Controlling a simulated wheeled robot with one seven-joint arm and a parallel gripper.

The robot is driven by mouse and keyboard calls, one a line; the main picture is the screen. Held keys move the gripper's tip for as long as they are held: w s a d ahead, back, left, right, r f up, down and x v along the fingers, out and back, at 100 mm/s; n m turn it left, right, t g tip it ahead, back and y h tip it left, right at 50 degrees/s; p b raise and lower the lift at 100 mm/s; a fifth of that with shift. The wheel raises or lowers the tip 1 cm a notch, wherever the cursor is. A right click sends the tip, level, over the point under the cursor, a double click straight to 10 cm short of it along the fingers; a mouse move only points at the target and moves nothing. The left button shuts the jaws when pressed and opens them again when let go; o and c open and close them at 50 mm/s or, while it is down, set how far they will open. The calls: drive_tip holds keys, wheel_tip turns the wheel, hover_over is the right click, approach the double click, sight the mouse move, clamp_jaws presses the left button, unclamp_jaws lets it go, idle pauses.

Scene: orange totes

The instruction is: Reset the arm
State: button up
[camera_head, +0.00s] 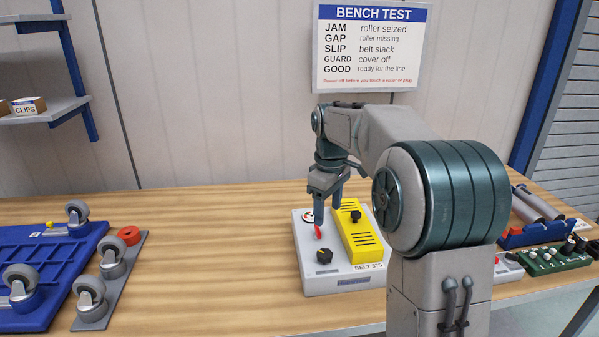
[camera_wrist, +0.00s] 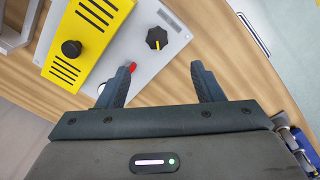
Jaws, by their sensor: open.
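My arm reaches over the wooden bench, and my gripper (camera_head: 326,205) hangs above the left part of a light grey control box labelled BELT 375 (camera_head: 322,279). In the wrist view my gripper (camera_wrist: 165,85) is open, with nothing held between its two dark fingers. A red lever (camera_head: 318,231) shows just below the fingers, and its red tip (camera_wrist: 133,67) shows beside the left finger. I cannot tell whether they touch. A black knob (camera_head: 324,256) sits at the front of the box. A yellow cover (camera_head: 362,240) with a black knob lies on its right side.
A blue tray (camera_head: 50,262) and a grey plate (camera_head: 128,262) with caster wheels lie at the left. A blue rack with rollers (camera_head: 530,235) and a green board (camera_head: 555,262) stand at the right. The bench between plate and box is clear. A BENCH TEST sign (camera_head: 370,47) hangs behind.

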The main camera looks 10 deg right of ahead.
drive_tip(key=s+f+m+t, duration=0.1)
drive_tip(key=s+m, duration=0.3)
drive_tip(key=s, duration=0.9)
drive_tip(key=s+f+m+t, duration=0.1)
drive_tip(key=s+f+m, duration=0.3)
drive_tip(key=s, duration=1)
drive_tip(key=shift+s+a+f+m+t, duration=0.2)
drive_tip(key=shift+a+f+m+t, duration=0.15)
drive_tip(key=shift+m, duration=0.25)
